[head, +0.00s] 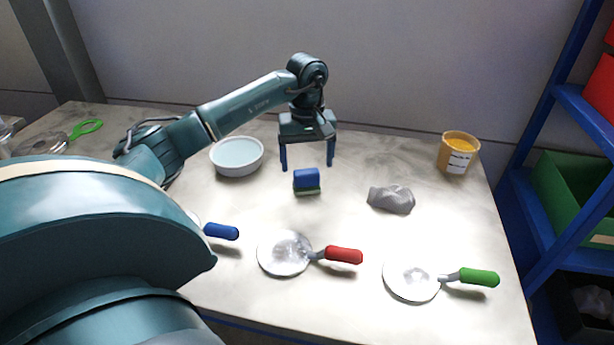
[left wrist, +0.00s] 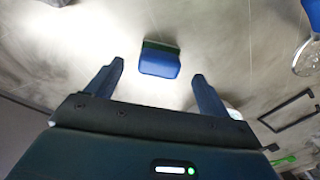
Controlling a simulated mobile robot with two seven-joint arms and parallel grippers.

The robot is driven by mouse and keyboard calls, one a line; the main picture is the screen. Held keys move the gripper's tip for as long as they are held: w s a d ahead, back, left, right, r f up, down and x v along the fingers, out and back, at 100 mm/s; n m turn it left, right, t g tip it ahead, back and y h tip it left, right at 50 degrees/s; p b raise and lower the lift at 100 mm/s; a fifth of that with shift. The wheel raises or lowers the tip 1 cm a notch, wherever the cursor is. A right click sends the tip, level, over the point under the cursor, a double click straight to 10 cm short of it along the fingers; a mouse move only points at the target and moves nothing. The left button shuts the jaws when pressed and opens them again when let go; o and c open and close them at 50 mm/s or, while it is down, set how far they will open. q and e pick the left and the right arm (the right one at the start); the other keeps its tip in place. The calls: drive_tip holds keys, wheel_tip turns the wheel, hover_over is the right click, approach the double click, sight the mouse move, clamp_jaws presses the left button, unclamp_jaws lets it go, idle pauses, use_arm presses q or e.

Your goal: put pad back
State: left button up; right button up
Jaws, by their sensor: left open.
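The pad (head: 306,181) is a small block with a blue upper part and a green underside. It sits on the table near the middle, and also shows in the left wrist view (left wrist: 160,60). My left gripper (head: 307,167) is open and empty, pointing down above the table just behind the pad in the head view. In the left wrist view my left gripper (left wrist: 157,75) has the pad ahead of its fingertips, between their lines and apart from both. A black rectangular outline (left wrist: 281,119) lies on the table at right in that view. My right gripper is not in view.
A white bowl (head: 237,157) stands left of the gripper. Pans with blue (head: 221,231), red (head: 343,255) and green (head: 479,277) handles lie in front. A grey cloth (head: 391,199) and an orange tub (head: 458,152) are to the right. A blue shelf (head: 545,115) stands beyond the table's edge.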

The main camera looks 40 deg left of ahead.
sight(307, 173)
use_arm(q)
wheel_tip(307, 173, up, 5)
drive_tip(key=shift+f, duration=0.2)
drive_tip(key=shift+r, duration=0.5)
drive_tip(key=shift+r, duration=0.1)
